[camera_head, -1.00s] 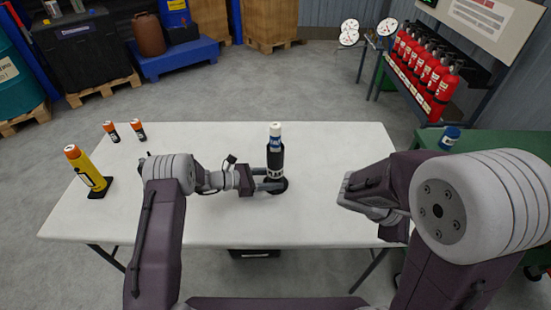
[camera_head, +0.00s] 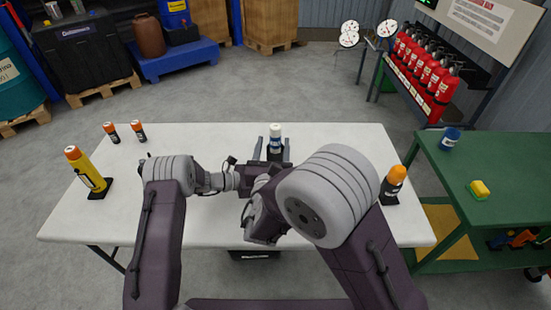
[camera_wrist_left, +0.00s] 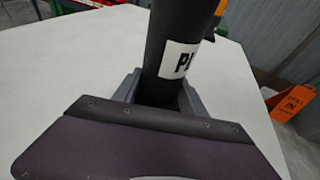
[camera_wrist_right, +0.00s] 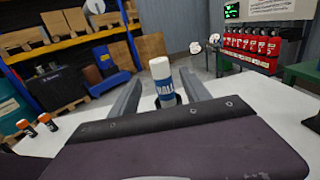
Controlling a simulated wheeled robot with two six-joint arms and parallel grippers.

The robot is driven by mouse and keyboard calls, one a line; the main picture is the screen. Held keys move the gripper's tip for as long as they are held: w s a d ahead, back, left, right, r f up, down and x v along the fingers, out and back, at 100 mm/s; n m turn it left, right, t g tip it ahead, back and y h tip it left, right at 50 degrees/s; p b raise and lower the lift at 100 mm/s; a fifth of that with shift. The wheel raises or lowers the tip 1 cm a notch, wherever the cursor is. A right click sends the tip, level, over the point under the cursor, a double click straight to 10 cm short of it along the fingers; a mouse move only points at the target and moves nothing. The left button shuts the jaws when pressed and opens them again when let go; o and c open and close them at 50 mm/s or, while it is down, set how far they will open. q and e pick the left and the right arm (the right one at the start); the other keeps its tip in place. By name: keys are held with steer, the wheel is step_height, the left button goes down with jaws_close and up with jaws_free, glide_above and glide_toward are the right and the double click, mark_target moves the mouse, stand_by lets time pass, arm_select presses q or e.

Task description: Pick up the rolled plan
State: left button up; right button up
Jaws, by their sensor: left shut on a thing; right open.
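The rolled plan (camera_head: 275,136) is a white roll with a blue lettered band, standing upright out of a black tube (camera_head: 275,154) on the white table. In the right wrist view the roll (camera_wrist_right: 161,82) stands between the fingers of my right gripper (camera_wrist_right: 160,82). That gripper (camera_head: 272,143) is open, one finger on each side with gaps. My left gripper (camera_wrist_left: 158,92) is shut on the black tube, whose white label (camera_wrist_left: 179,60) shows in the left wrist view. In the head view my right arm hides the left gripper's fingers and the tube's lower part.
A yellow tube with an orange top (camera_head: 88,170) stands at the table's left, near two small orange-capped cylinders (camera_head: 111,132). A dark orange-capped cylinder (camera_head: 393,185) stands at the right. A green bench (camera_head: 470,205) beyond holds a blue cylinder (camera_head: 450,138) and a yellow block (camera_head: 479,189).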

mark_target(277, 126)
steer(key=w, duration=0.6)
steer(key=w+d, duration=0.1)
steer(key=w, duration=0.2)
steer(key=shift+f, duration=0.2)
steer(key=shift+s, duration=0.1)
jaws_close()
